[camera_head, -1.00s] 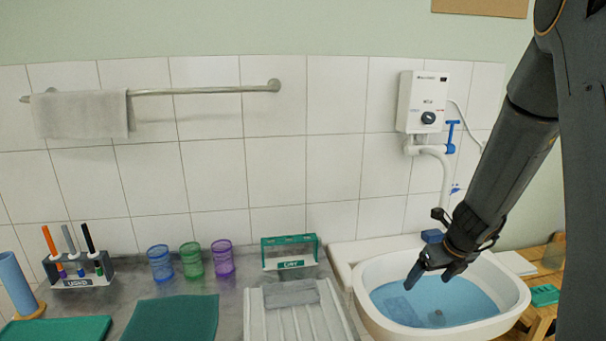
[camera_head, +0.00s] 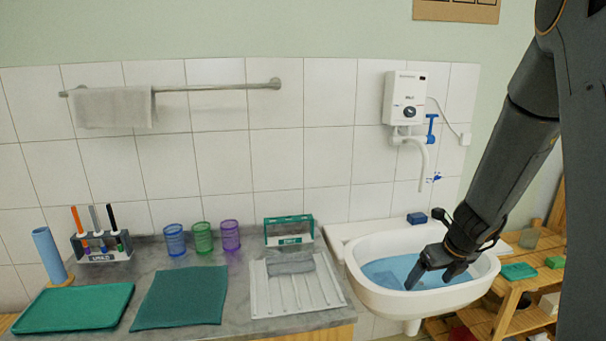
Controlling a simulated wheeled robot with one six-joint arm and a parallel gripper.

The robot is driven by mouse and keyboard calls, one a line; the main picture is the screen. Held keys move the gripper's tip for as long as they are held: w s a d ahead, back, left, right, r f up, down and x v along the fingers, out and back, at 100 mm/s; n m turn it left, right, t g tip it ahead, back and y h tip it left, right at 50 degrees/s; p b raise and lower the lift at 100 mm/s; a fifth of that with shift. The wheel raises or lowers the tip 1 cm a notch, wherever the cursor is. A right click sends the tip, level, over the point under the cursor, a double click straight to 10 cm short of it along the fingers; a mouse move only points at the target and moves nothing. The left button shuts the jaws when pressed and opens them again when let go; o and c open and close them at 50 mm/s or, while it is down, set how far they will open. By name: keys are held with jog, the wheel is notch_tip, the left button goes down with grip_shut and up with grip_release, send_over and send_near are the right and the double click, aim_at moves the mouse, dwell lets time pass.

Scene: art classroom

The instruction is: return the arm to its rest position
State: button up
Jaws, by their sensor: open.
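My gripper (camera_head: 428,277) hangs at the lower end of my dark arm, which comes in from the upper right. Its two fingers point down and are spread apart, with nothing visible between them. It is over the white basin (camera_head: 372,291), in front of the blue water (camera_head: 391,270) inside it. I cannot tell how far above the water the fingertips are. My arm hides part of the basin's right side.
A counter (camera_head: 240,316) left of the basin holds a ribbed white drainer (camera_head: 290,296) with a grey block (camera_head: 290,264), green mats, cups and a brush rack (camera_head: 101,246). A wooden shelf (camera_head: 512,300) stands right. A water heater (camera_head: 404,98) hangs on the wall.

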jog(key=s+a+f+n+g+b, duration=0.1)
jog(key=s+a+n+b, duration=0.2)
jog(key=s+n, duration=0.4)
jog(key=s+a+f+n+g+b, duration=0.1)
jog(key=s+a+n+b, duration=0.2)
jog(key=n, duration=1.2)
jog(key=s+a+f+n+g+b, duration=0.1)
jog(key=s+a+n+b, duration=0.3)
jog(key=s+a+n, duration=0.4)
jog(key=s+n+g, duration=0.1)
jog(key=s+n, duration=0.1)
jog(key=n, duration=0.1)
jog(key=shift+s+a+n+h, duration=0.15)
jog(key=shift+s+n+h, duration=0.15)
jog(key=shift+s+h, duration=0.1)
